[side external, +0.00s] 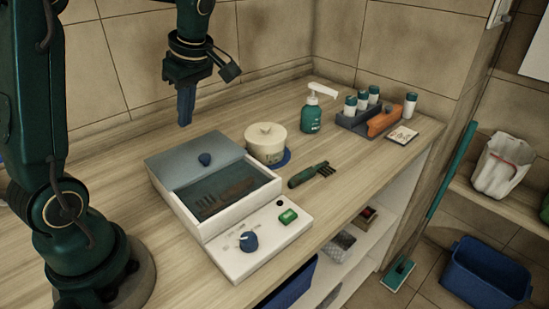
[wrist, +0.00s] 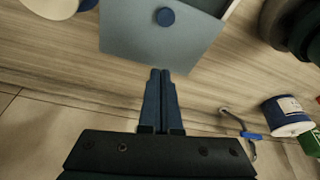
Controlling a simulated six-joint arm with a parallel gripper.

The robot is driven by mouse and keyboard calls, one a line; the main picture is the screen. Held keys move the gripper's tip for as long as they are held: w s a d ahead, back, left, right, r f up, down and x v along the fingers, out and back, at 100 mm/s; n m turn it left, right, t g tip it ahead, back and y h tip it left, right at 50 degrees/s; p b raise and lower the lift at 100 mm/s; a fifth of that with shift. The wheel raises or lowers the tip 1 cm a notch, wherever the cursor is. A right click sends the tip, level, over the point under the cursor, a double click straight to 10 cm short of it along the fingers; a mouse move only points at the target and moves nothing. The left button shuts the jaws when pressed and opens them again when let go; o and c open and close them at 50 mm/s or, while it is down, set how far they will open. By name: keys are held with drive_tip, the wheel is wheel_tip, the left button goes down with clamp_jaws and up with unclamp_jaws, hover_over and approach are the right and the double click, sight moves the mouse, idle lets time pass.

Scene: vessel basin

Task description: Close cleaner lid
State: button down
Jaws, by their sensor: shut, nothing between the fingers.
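The cleaner (side external: 233,252) is a white box with a front panel carrying a blue dial and a green button. Its blue-grey lid (side external: 170,158) covers the back part of the opening and has a round blue knob (side external: 204,159). The front part of the basin (side external: 229,195) is uncovered, dark, with what look like tools inside. In the wrist view the lid (wrist: 130,35) and knob (wrist: 165,16) show at the top. My gripper (side external: 184,123) is shut and empty, above and behind the lid's back edge; its fingertips (wrist: 160,72) point toward that edge in the wrist view.
A cream lidded pot (side external: 265,144) on a blue base stands close to the cleaner's right. A green-handled brush (side external: 308,175) lies in front of it. A green pump bottle (side external: 311,113) and a caddy (side external: 358,122) stand farther back.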

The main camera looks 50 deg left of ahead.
sight(196, 159)
drive_tip(key=x, duration=0.7)
drive_tip(key=shift+s+f, duration=0.1)
drive_tip(key=shift+f, duration=0.1)
drive_tip(key=shift+w+d, duration=0.25)
drive_tip(key=shift+d, duration=0.3)
drive_tip(key=shift+w+d, duration=0.2)
drive_tip(key=shift+d, duration=0.35)
drive_tip(key=shift+w+d, duration=0.15)
drive_tip(key=shift+d, duration=0.65)
drive_tip(key=shift+d, duration=0.15)
drive_tip(key=d, duration=1.1)
drive_tip(key=shift+d, duration=0.3)
drive_tip(key=shift+a, duration=0.1)
